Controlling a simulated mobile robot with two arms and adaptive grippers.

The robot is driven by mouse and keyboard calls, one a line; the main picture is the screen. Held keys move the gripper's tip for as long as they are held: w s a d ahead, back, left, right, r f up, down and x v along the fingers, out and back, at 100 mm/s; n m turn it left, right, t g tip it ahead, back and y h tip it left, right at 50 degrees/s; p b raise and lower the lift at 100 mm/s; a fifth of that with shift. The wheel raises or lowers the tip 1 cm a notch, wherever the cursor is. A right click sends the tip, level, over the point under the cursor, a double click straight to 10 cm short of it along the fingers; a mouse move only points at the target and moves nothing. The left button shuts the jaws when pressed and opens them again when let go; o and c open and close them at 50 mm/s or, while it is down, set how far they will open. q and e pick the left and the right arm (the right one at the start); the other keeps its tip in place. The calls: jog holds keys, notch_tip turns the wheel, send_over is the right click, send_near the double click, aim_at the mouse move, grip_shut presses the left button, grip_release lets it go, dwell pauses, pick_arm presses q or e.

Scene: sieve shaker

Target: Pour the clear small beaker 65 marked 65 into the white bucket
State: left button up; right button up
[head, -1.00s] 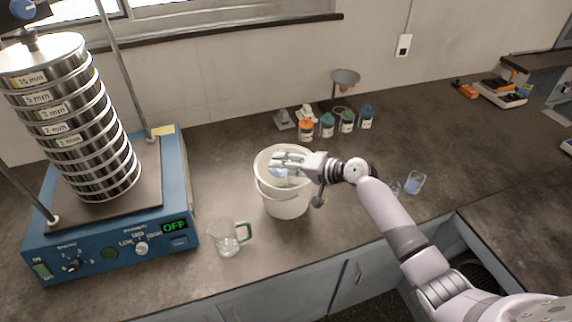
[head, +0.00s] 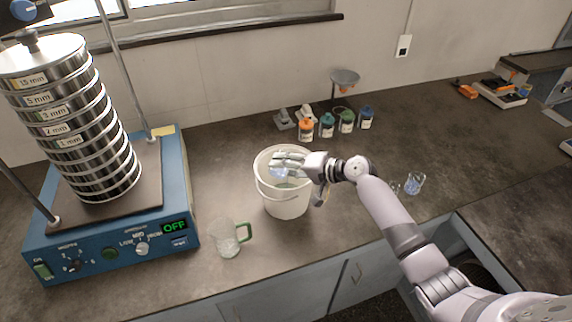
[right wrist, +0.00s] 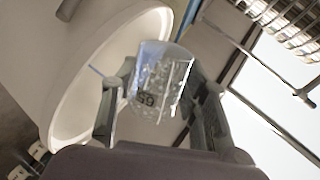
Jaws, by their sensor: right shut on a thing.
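The white bucket (head: 286,205) stands on the bench near its front edge, with its mouth up. My right gripper (head: 284,164) is over the bucket's mouth, shut on a clear small beaker (head: 278,173). In the right wrist view the beaker (right wrist: 158,78) sits between the two fingers of the gripper (right wrist: 160,100), with the number 65 showing upside down. The bucket's pale rim (right wrist: 160,22) is beside it. The beaker looks tipped over the bucket; whether liquid is left in it is unclear. My left gripper is out of view.
A glass jug with a green handle (head: 229,240) stands left of the bucket. The blue sieve shaker (head: 100,250) with its sieve stack is further left, reading OFF. Another small beaker (head: 414,184) is to the right. Several capped bottles (head: 327,127) stand behind.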

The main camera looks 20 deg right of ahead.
jog(key=shift+r+m+g+y+p, duration=0.3)
jog(key=shift+r+m+p, duration=0.1)
jog(key=shift+p, duration=0.1)
dwell(1.3)
jog(key=shift+w+d+r+m, duration=0.1)
jog(key=shift+r+m, duration=0.15)
jog(key=shift+m, duration=0.35)
dwell(1.5)
